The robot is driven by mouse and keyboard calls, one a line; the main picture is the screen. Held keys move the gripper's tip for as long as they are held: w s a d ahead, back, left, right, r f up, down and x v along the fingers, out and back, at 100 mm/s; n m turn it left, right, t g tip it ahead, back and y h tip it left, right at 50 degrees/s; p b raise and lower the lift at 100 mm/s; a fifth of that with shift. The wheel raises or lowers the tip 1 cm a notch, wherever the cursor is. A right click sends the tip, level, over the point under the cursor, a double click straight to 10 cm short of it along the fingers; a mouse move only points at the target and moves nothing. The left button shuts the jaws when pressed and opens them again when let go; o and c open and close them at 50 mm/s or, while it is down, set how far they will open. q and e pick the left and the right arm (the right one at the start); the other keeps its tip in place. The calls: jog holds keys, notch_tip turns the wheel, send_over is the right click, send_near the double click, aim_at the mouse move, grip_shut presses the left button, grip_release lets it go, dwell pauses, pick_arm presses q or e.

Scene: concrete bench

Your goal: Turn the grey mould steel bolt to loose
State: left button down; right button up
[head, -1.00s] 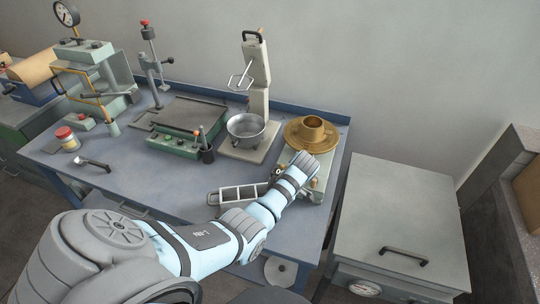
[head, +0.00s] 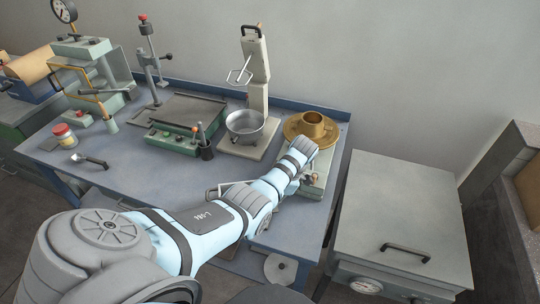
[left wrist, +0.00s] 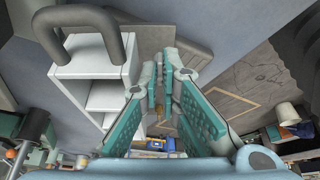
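The grey three-compartment mould is mostly hidden behind my left arm in the head view; only its upper edge and end loop (head: 213,191) show. In the left wrist view, a pale box with open compartments (left wrist: 100,97) and a thick grey handle (left wrist: 90,22) stands left of my fingers, apparently the same mould. My left gripper (left wrist: 164,85) has its two teal-padded fingers apart, with a gap between them, beside the box. In the head view my forearm hides that gripper. I cannot make out the steel bolt. My right gripper is in neither view.
A brass cone and dish (head: 311,128) stand close beyond my left wrist. A steel bowl (head: 246,125) sits on a stand behind. A grey cabinet (head: 400,205) stands right of the bench (head: 130,180).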

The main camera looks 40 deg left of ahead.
pick_arm(q)
jog(key=c, duration=2.1)
grip_release()
